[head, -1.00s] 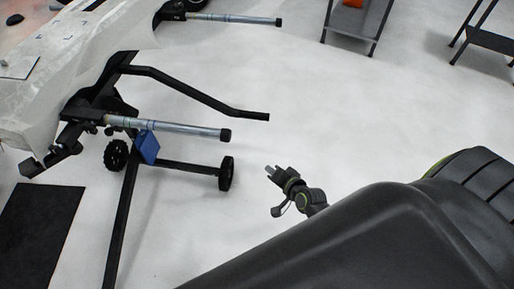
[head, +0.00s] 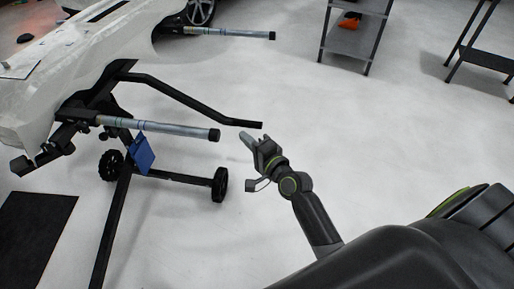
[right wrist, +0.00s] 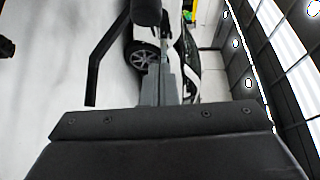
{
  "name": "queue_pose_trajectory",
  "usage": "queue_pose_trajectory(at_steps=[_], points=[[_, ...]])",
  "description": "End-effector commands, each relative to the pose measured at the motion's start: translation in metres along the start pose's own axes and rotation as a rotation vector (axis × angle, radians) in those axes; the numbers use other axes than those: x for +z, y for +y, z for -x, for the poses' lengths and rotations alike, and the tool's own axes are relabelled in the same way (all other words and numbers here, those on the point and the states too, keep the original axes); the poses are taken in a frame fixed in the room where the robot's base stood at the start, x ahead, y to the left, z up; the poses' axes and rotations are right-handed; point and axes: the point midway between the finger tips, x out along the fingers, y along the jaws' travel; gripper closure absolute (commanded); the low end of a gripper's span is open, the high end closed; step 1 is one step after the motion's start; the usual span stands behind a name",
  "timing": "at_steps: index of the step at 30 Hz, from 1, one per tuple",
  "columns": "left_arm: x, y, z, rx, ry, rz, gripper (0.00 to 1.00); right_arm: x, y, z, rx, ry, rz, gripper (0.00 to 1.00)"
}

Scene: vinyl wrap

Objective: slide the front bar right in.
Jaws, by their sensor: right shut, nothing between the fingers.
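A silver bar (head: 170,128) with a black end cap (head: 214,135) sticks out to the right from the near end of the black stand under the white body panel. A second silver bar (head: 228,34) with a black cap sticks out at the back. My right gripper (head: 246,138) is shut and empty, just right of the near bar's cap with a gap between them. In the right wrist view its fingers (right wrist: 158,88) are together, and a dark rounded end (right wrist: 146,12), apparently the cap, shows ahead at the top. My left gripper is not in view.
A bent black handle (head: 190,98) of the stand runs behind the near bar, its end close to my gripper. A blue tag (head: 142,154) hangs below the bar. Wheels (head: 219,184) stand lower. Grey shelves (head: 355,35) stand at the back; the floor between is clear.

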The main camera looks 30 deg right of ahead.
Motion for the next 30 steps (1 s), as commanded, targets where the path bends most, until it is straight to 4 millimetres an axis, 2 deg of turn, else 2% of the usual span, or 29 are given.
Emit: queue_pose_trajectory(at_steps=[4,10,15,30], points=[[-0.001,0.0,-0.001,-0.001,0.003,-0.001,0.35,0.0,-0.001,-0.029,-0.001,-0.001,0.0,1.0],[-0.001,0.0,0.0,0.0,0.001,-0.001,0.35,0.022,0.0,-0.047,0.0,0.0,-0.003,1.0],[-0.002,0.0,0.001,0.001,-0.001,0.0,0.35,0.028,0.001,-0.052,0.001,0.0,0.0,1.0],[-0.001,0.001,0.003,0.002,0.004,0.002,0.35,0.029,0.0,-0.056,0.001,0.0,0.0,1.0]])
